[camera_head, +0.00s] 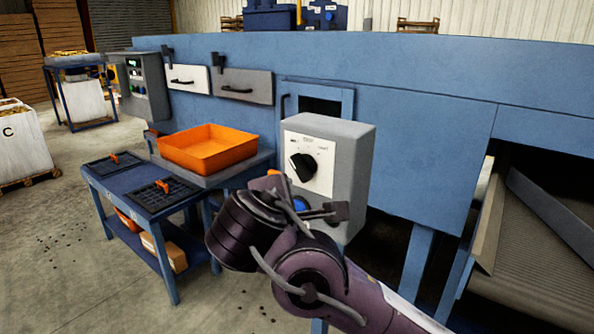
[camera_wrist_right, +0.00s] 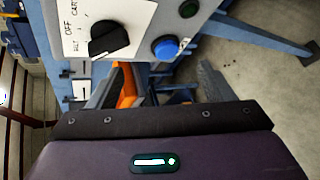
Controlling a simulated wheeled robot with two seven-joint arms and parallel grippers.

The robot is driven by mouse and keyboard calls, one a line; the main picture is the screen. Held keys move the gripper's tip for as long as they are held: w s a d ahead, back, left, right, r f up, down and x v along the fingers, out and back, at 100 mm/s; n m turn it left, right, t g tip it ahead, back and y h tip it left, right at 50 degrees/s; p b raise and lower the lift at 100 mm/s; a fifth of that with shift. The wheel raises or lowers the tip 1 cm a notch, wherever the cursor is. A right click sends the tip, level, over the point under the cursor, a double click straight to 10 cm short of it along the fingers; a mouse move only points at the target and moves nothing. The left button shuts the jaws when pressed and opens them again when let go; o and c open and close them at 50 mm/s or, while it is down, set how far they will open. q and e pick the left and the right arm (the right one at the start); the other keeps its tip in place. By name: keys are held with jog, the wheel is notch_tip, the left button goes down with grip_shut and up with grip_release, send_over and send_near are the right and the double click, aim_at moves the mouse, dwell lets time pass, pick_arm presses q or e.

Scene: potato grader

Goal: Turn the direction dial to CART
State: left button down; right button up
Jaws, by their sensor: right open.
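The direction dial (camera_head: 303,167) is a black knob on the white label plate of a grey control box (camera_head: 352,165). The dial also shows at the upper left of the right wrist view (camera_wrist_right: 108,40), by the printed words OFF, CART and BELT. Its narrow end appears to lean toward the BELT side. My right gripper (camera_head: 307,201) is open and empty, in front of the box and just below the dial, apart from it. It partly hides the lower box face. My left gripper is in neither view.
A blue button (camera_wrist_right: 166,48) and a dark green button (camera_wrist_right: 189,9) sit below the dial. A conveyor (camera_head: 550,265) lies at right.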

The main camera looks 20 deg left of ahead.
jog(key=n+t+h, duration=0.1)
jog(key=n+t, duration=0.1)
send_near(298, 170)
jog(key=w+f, duration=0.1)
jog(key=w, duration=0.1)
jog(key=x, duration=0.2)
jog(key=p+x, duration=0.1)
jog(key=x, duration=0.1)
jog(key=p+x, duration=0.1)
jog(key=x, duration=0.1)
jog(key=shift+r, duration=0.3)
jog(key=shift+x, duration=0.8)
jog(key=shift+f, duration=0.1)
